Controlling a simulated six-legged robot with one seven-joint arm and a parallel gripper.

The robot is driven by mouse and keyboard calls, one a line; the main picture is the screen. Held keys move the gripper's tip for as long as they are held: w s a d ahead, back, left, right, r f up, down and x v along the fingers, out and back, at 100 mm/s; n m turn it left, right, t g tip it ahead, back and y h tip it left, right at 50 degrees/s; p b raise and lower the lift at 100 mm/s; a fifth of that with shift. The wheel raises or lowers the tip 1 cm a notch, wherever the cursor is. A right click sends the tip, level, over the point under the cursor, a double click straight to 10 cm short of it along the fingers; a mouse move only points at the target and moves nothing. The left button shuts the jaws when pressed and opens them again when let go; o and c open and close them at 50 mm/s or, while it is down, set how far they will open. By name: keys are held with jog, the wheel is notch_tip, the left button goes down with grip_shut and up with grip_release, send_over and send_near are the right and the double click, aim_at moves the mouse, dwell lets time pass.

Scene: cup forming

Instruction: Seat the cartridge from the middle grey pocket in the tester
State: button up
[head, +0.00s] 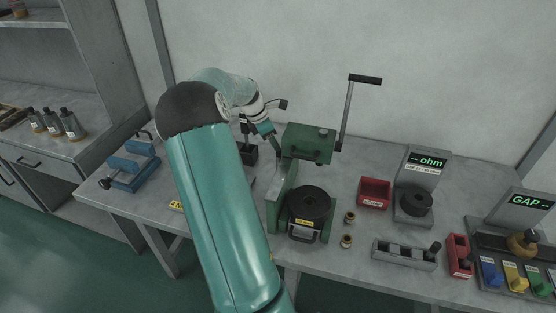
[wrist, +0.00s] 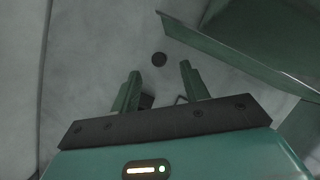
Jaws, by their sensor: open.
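The grey block with pockets (head: 392,254) lies on the bench right of centre.
A green lever press (head: 308,143) stands mid-bench. Two small brass cups (head: 349,217) are beside it. A red tray (head: 374,192), a narrow red box (head: 460,257) and a "GAP" gauge (head: 526,206) are to the right. A blue fixture (head: 133,164) is at the left.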

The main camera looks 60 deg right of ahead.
aim_at(279, 159)
jog(key=x, duration=0.6)
jog(key=shift+d+f, duration=0.15)
jog(key=shift+f, duration=0.15)
jog(key=shift+c, duration=0.5)
grip_shut()
